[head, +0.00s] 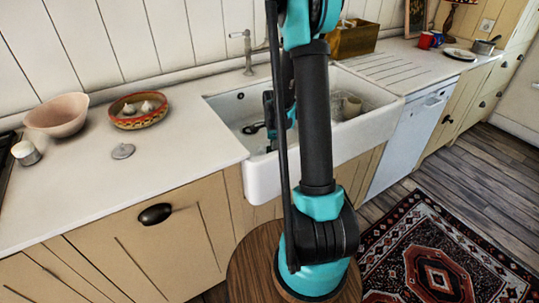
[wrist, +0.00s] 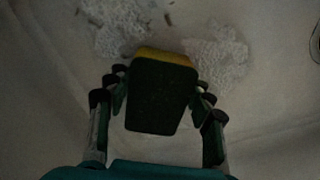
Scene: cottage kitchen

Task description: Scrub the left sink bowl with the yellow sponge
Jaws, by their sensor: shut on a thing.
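The white sink (head: 262,180) is set into the counter, and its left bowl (head: 225,108) is partly behind my arm. My gripper reaches down into this bowl in the head view. In the wrist view my gripper (wrist: 160,88) is shut on the sponge (wrist: 160,100), with fingers on both sides. The sponge shows a yellow edge at the top and a dark green face. Pale, lacy patches (wrist: 218,55) lie on the bowl surface beside and beyond it. Whether the sponge touches the surface is hard to tell in the dim view.
A tap (head: 247,50) stands behind the sink. A pink bowl (head: 58,115), a patterned bowl (head: 137,121) and a small grey lid (head: 123,151) are on the left counter.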

